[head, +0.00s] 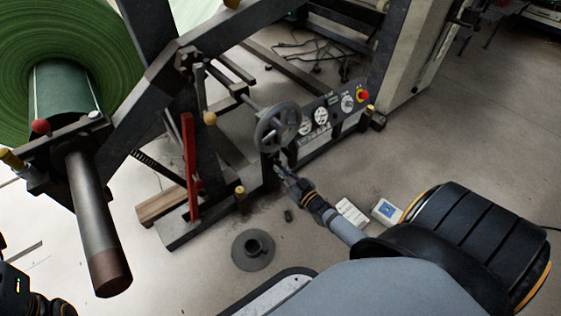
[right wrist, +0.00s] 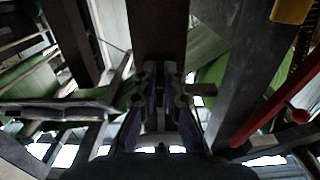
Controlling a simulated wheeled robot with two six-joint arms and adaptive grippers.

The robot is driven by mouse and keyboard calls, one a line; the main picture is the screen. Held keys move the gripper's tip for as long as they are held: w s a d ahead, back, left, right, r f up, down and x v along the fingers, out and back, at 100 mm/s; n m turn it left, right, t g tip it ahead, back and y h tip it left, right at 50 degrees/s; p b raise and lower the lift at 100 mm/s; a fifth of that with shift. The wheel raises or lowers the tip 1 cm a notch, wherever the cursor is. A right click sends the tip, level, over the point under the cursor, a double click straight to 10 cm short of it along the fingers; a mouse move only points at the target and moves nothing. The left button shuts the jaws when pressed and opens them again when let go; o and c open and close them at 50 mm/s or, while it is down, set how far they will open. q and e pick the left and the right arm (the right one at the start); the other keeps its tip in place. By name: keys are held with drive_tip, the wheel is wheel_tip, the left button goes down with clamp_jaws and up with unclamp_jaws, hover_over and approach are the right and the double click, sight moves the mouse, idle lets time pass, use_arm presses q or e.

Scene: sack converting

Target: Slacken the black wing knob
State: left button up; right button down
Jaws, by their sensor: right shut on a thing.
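My right gripper (head: 283,172) reaches in from the lower right to the machine frame, just below the grey handwheel (head: 278,128). In the right wrist view its two fingers (right wrist: 161,75) are closed together on something small and dark in front of a dark upright. This sits where the black wing knob would be, but the fingers hide most of it, so its wings and angle cannot be made out. At the lower left of the head view part of my left arm shows, without its fingertips.
A control panel (head: 322,118) with dials and a red stop button (head: 362,96) is right of the handwheel. A red lever (head: 191,165) stands to its left. A green roll (head: 65,60) is at far left. A round grey base (head: 253,250) is on the floor.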

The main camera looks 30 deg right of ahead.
drive_tip(key=shift+d+r+n+p, duration=0.25)
drive_tip(key=shift+n+p, duration=0.55)
drive_tip(key=shift+n, duration=1.35)
drive_tip(key=shift+d+r+n+p, duration=0.1)
drive_tip(key=shift+d+n+p, duration=0.2)
drive_tip(key=shift+n+p, duration=1.2)
drive_tip(key=shift+d+r+n+p, duration=0.15)
drive_tip(key=shift+d+n, duration=0.15)
drive_tip(key=shift+n, duration=2.75)
drive_tip(key=c, duration=1.5)
unclamp_jaws()
drive_tip(key=shift+o, duration=0.2)
drive_tip(key=s, duration=1.2)
drive_tip(key=shift+d, duration=0.45)
